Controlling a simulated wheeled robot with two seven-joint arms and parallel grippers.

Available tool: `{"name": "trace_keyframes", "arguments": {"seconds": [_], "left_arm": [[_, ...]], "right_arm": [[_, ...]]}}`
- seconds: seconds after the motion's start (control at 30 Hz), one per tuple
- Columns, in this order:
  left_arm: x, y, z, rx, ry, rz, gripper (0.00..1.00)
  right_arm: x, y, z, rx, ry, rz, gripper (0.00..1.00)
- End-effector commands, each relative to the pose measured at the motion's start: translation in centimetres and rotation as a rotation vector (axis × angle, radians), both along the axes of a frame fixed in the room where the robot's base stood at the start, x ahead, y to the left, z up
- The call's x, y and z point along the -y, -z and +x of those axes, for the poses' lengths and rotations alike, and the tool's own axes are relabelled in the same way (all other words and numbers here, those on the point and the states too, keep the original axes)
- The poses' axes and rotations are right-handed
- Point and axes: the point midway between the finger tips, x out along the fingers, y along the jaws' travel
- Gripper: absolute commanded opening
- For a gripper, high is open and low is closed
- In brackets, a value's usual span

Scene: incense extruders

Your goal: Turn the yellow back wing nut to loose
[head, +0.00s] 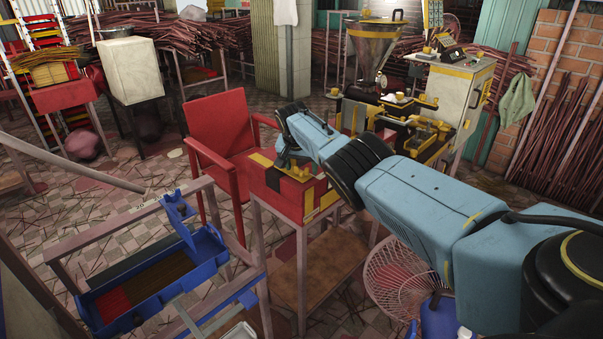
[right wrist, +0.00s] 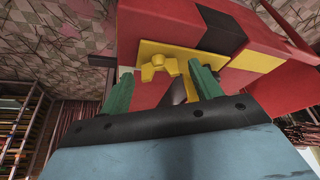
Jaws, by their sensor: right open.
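In the head view my right gripper (head: 289,157) is over the red, yellow and black box (head: 284,185) on a stand. There the gripper hides much of the box top, and I cannot make out the wing nut clearly. My left gripper is not in view.
A red chair (head: 222,130) stands close behind the box. A blue tray (head: 150,285) on a wooden frame is at the left front. A machine with a funnel hopper (head: 373,45) stands behind my right arm.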

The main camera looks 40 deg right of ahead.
Motion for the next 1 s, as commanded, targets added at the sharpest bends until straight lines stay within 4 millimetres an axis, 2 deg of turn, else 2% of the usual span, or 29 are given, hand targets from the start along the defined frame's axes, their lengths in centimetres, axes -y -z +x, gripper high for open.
{"name": "trace_keyframes", "arguments": {"seconds": [0.03,0.43,0.77,1.0], "left_arm": [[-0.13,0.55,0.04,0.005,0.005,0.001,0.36],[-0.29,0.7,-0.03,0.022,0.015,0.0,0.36],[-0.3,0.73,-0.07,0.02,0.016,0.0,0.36],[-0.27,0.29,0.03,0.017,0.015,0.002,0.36]], "right_arm": [[0.1,0.55,0.01,-0.001,0.001,0.001,0.64],[0.19,0.85,0.05,-0.001,0.0,-0.001,0.64],[0.26,0.98,-0.02,-0.003,0.002,0.0,0.2],[0.37,0.94,-0.13,-0.005,-0.016,-0.001,0.19]]}}
